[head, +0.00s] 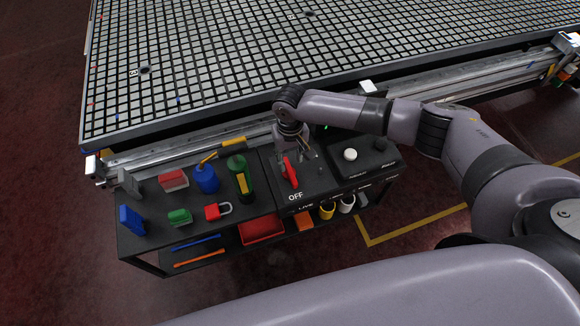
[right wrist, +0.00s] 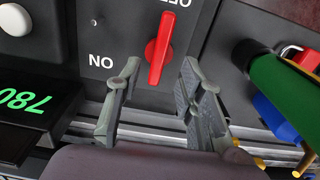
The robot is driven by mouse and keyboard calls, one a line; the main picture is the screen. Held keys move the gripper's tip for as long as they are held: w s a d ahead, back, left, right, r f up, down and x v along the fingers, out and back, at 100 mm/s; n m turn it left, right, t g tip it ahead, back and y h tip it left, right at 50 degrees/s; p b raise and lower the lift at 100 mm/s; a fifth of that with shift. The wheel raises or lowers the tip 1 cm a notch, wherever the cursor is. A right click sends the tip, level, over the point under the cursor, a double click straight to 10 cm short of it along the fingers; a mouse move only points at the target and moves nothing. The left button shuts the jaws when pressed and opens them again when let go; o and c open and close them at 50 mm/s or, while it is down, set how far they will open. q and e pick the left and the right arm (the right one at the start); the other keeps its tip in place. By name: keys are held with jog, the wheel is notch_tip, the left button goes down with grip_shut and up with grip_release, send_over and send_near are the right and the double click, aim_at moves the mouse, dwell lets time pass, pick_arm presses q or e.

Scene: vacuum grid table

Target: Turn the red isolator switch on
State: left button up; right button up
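The red isolator switch (head: 289,172) is a long red handle on a dark panel at the right part of the cart. In the head view its near end is close to the OFF label. My right gripper (head: 301,145) is above the switch's far end. In the wrist view its fingers (right wrist: 161,67) are open, one on each side of the narrow end, with gaps visible. My left gripper is out of view.
A white round knob (head: 350,155) is right of the switch. A green cylinder (head: 240,168), a blue can (head: 206,179) and a red padlock (head: 217,211) are to its left. The grid table (head: 230,70) stands behind. A lit green display (right wrist: 25,105) shows in the wrist view.

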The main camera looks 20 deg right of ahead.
aim_at(290, 170)
notch_tip(290, 170, down, 6)
jog(key=shift+f, duration=0.2)
grip_shut()
dwell(0.5)
